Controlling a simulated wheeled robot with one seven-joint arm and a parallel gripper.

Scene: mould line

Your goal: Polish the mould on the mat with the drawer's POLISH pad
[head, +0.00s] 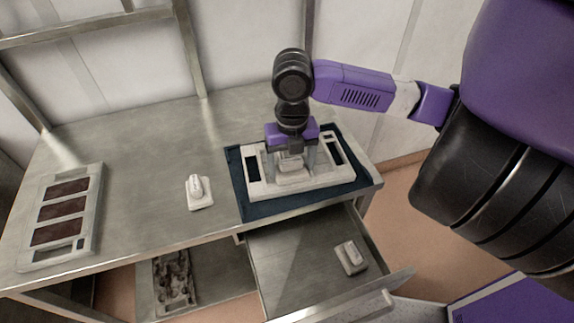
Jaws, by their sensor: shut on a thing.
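The mould (254,187), a pale block with dark rectangular openings, lies on the dark blue mat (240,207) at the table's right end. My gripper (291,168) points down over the middle of the mould, shut on a pale pad (289,166) held between its fingers. The pad is at the mould's top face; I cannot tell whether it touches. A similar pad (350,257) with a raised grip lies in the open drawer (290,255). Another pale pad (199,194) lies on the table left of the mat. No lettering is readable on any pad.
A pale frame with brown cells (66,212) lies at the table's left end. A dark, lumpy piece (174,280) lies on a lower shelf. The drawer juts out in front of the table (130,160). The table's middle and back are clear.

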